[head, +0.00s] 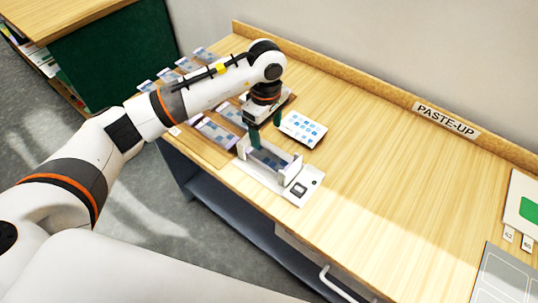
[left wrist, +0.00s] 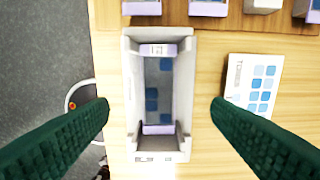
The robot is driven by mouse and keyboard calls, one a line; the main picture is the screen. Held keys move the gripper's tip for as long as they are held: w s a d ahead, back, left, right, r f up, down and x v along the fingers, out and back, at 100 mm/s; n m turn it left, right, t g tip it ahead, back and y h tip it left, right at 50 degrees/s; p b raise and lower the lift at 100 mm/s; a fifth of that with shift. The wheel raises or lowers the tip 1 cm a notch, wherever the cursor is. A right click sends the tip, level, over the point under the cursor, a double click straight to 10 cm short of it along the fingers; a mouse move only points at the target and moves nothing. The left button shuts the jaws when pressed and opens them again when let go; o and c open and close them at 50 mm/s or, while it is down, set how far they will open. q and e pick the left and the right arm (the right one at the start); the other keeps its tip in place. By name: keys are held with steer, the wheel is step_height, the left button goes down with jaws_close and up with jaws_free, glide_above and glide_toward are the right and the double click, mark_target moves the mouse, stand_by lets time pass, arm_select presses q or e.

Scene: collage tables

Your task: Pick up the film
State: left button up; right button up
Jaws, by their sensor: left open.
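A clear film (head: 268,158) with blue squares and pale purple ends lies in a white holder (head: 300,190) on the wooden table. In the left wrist view the film (left wrist: 158,88) lies lengthwise between the raised walls of the holder (left wrist: 132,95). My left gripper (head: 264,127) is above the holder, pointing down. Its green fingers are open and empty, one on each side of the holder in the left wrist view (left wrist: 160,108), apart from the film. My right gripper is not in view.
Several similar films (head: 217,132) lie on the table's left part. A white card with blue squares (head: 303,129) lies close beside the holder. A "PASTE-UP" sign (head: 447,118) is on the back ledge. The table's middle (head: 400,185) is clear; a grey panel (head: 505,278) lies at right.

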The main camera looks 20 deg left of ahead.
mark_target(265, 155)
arm_select(q)
step_height(265, 155, down, 3)
steer(key=f+p, duration=0.1)
steer(key=f, duration=0.1)
steer(key=f+p, duration=0.1)
steer(key=f, duration=0.1)
steer(key=shift+s+a+f, duration=0.1)
steer(key=shift+a, duration=0.1)
steer(key=shift+f, duration=0.55)
steer(key=c, duration=1)
